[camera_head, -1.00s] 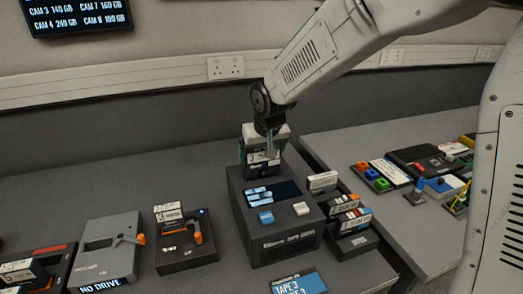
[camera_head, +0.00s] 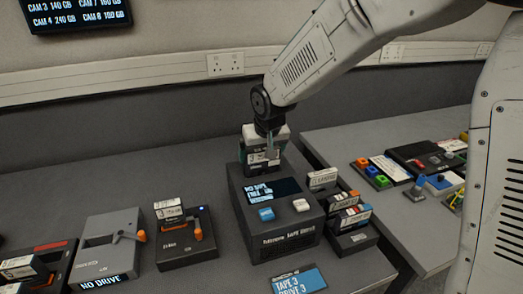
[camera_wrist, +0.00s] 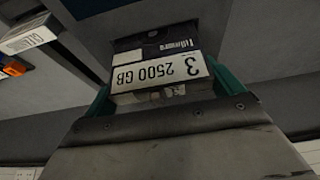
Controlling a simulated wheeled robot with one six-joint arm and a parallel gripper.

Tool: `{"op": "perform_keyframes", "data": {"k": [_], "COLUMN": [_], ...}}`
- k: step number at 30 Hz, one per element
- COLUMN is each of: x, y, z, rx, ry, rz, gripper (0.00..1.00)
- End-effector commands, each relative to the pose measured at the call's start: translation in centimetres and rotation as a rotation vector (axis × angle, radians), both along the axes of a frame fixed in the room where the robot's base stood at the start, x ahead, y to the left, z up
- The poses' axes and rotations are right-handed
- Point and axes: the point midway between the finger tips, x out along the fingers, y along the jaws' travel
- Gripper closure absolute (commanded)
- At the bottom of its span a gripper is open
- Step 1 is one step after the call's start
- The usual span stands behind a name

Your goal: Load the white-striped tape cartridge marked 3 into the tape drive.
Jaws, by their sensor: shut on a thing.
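The tape cartridge (camera_head: 263,159) is dark with a white label, held upright over the back top of the tape drive (camera_head: 291,243). In the wrist view, the cartridge label (camera_wrist: 160,71) reads "3 2500 GB" upside down. My gripper (camera_head: 265,150) is shut on the cartridge, with a green finger at each side. The cartridge's lower end meets the drive's top in the head view; how deep it sits in the slot I cannot tell. The drive has a lit screen, a blue button and a white button.
A rack of striped cartridges (camera_head: 350,217) stands close to the drive's right. A dark unit with an orange lever (camera_head: 187,250) and a grey unit (camera_head: 105,262) stand to the left. A second table at right holds several coloured parts.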

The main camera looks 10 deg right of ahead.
Motion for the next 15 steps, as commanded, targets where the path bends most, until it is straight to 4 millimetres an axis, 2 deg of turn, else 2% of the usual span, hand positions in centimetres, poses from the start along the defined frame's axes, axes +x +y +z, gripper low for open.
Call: {"op": "perform_keyframes", "data": {"k": [15], "x": [0.0], "y": [0.0], "z": [-1.2], "rx": [0.0], "ry": [0.0], "rz": [0.0], "gripper": [0.36]}}
